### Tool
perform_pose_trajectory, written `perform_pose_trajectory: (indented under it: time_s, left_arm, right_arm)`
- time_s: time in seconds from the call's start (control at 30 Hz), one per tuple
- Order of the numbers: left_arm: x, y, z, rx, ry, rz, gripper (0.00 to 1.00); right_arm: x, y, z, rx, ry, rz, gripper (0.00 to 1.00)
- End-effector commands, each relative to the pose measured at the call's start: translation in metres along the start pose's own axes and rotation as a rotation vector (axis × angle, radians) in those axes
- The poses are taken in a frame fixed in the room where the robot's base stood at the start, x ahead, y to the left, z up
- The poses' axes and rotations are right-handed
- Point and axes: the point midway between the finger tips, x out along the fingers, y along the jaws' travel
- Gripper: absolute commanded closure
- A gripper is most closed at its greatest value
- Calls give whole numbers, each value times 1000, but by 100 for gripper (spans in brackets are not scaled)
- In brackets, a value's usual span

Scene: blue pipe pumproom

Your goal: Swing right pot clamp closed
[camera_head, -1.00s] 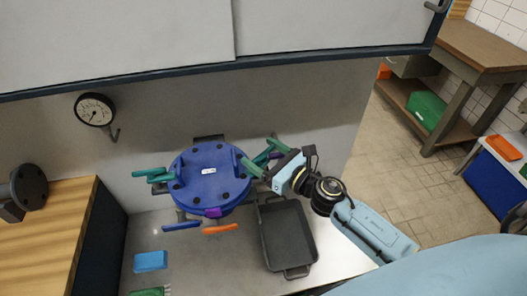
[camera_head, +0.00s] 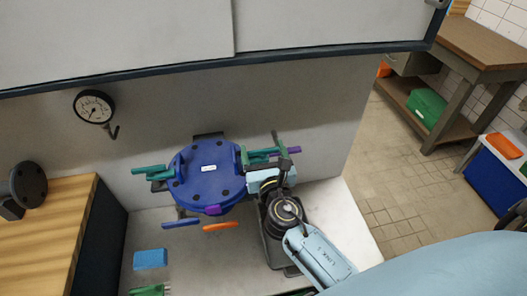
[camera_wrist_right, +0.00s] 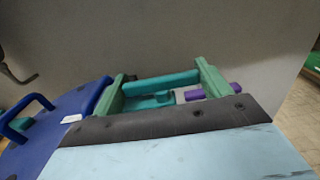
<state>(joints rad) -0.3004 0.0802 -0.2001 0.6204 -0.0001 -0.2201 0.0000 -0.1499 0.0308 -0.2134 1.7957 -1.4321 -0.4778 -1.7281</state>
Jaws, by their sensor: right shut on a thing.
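The blue round pot lid (camera_head: 207,180) sits at the middle of the head view, and its edge (camera_wrist_right: 70,125) shows at the left of the wrist view. The right pot clamp, a teal bar (camera_head: 261,154) with a purple piece (camera_head: 293,150) beyond it, is at the lid's right side. In the wrist view the teal bar (camera_wrist_right: 160,82) lies across between the green fingers of my right gripper (camera_wrist_right: 162,85), and the purple piece (camera_wrist_right: 213,90) shows past the right finger. My right gripper (camera_head: 264,155) is shut on the clamp. My left gripper is not in view.
A teal clamp (camera_head: 150,171) is at the lid's left side. A dark tray (camera_head: 270,250) lies under my right wrist. Blue (camera_head: 181,223) and orange (camera_head: 220,227) handles and a blue block (camera_head: 150,260) are in front.

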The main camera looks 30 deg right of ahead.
Motion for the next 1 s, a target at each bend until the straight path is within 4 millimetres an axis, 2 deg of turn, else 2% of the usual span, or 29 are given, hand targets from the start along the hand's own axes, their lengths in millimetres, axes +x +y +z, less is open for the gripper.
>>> perform_pose_trajectory:
  time_s: [0.47,0.5,0.63,1.0]
  left_arm:
    - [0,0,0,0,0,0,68]
    - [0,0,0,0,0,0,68]
    - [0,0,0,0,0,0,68]
    - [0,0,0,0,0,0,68]
  right_arm:
    - [0,0,2,-1,-3,-14,46]
    - [0,0,1,-1,-3,-14,18]
    - [0,0,1,-1,-2,-13,2]
    - [0,0,0,-1,0,-8,2]
